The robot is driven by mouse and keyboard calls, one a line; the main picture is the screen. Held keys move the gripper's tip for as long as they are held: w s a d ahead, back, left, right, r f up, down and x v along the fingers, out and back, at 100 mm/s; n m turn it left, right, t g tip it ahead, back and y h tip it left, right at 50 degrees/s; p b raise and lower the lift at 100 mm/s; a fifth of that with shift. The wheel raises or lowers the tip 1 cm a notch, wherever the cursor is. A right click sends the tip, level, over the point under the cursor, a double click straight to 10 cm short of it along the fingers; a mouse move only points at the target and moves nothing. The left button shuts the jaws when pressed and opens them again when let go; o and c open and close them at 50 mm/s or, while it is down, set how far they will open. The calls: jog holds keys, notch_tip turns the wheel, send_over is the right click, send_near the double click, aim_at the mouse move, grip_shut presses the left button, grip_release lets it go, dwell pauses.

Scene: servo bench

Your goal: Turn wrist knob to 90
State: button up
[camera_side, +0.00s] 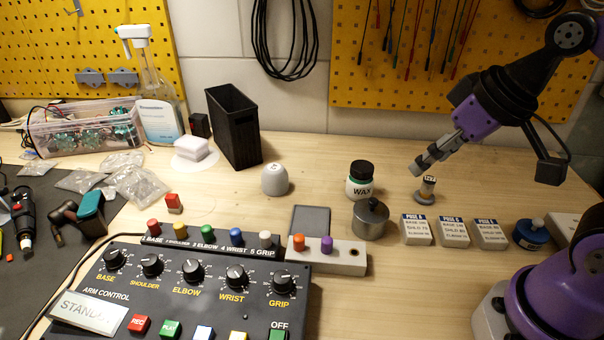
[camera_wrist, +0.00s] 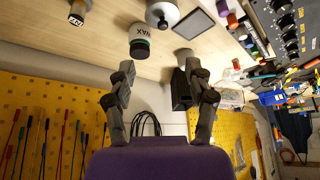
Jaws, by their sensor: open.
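The wrist knob (camera_side: 233,271) is a black round dial on the dark arm control panel (camera_side: 130,262), above the printed word WRIST. It sits between the elbow knob (camera_side: 192,271) and the grip knob (camera_side: 283,281). Its exact setting is too small to read. My gripper (camera_side: 421,166) is open and empty, well to the right of the panel and behind it, close to a small stamp-like piece (camera_side: 427,189). In the wrist view, my two fingers are spread apart (camera_wrist: 159,66). The panel (camera_wrist: 278,24) shows there at the upper right; I cannot tell which knob is which.
A wax jar (camera_side: 361,181), a metal pot (camera_side: 371,219) and a grey dome (camera_side: 274,180) stand between my gripper and the panel. A peg block (camera_side: 340,257) sits at the panel's right edge. Pose cards (camera_side: 415,230) lie right of the pot.

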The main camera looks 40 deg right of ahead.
jog(key=w+a+r+m+g, duration=0.1)
jog(key=w+a+r, duration=0.1)
jog(key=w+a, duration=0.2)
jog(key=m+g, duration=0.4)
jog(key=m, duration=0.2)
send_over(235, 272)
notch_tip(235, 272, down, 5)
notch_tip(235, 272, down, 10)
jog(key=shift+r, duration=0.1)
grip_shut()
